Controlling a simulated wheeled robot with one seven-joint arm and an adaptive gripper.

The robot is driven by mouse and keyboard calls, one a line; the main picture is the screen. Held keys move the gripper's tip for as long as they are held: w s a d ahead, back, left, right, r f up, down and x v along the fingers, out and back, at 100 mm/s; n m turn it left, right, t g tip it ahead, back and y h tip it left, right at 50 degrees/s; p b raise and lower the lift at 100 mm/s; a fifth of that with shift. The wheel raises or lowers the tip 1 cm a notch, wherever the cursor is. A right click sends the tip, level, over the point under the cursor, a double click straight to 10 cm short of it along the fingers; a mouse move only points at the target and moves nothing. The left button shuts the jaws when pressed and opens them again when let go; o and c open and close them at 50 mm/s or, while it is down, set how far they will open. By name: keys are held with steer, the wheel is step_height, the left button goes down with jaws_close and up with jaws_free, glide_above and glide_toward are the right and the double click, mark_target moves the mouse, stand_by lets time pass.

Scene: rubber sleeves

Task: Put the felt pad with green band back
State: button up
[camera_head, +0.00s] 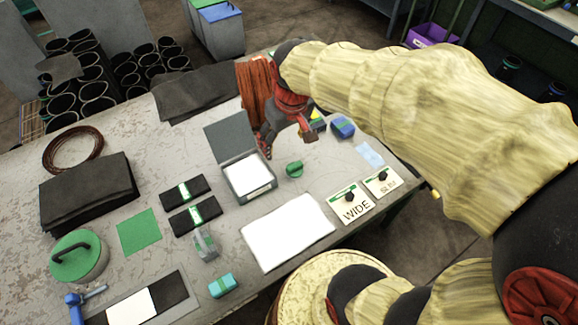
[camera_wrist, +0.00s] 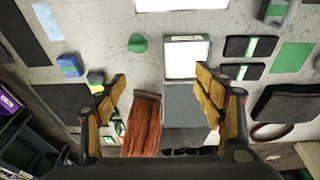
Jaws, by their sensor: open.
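Two dark flat pads with green-and-white bands lie side by side on the table: the upper pad (camera_head: 172,194) and the lower pad (camera_head: 182,222). I cannot tell which is the felt pad meant. They also show in the wrist view as one pad (camera_wrist: 235,46) and the other (camera_wrist: 227,70). An open grey box (camera_head: 262,190) with a white inside stands right of them, its lid tilted up at the back. My gripper (camera_head: 288,143) is open and empty above the table beyond the box; its spread fingers (camera_wrist: 160,80) show in the wrist view.
A green knob-like piece (camera_head: 295,169) sits right of the box. A blue block (camera_head: 342,127), WIDE card (camera_head: 350,205) and second card (camera_head: 382,182) lie to the right. A white sheet (camera_head: 288,232), green square (camera_head: 139,232) and grey banded block (camera_head: 206,246) lie nearer.

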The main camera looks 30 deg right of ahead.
steer(key=s+a+r+t, duration=0.1)
steer(key=s+a+r, duration=0.2)
steer(key=s, duration=0.3)
steer(key=s+a+r+t, duration=0.1)
steer(key=s+a+r, duration=0.2)
steer(key=s, duration=0.3)
steer(key=shift+r+t, duration=0.2)
steer(key=shift+t, duration=0.2)
steer(key=shift+s, duration=0.1)
steer(key=shift+c, duration=0.4)
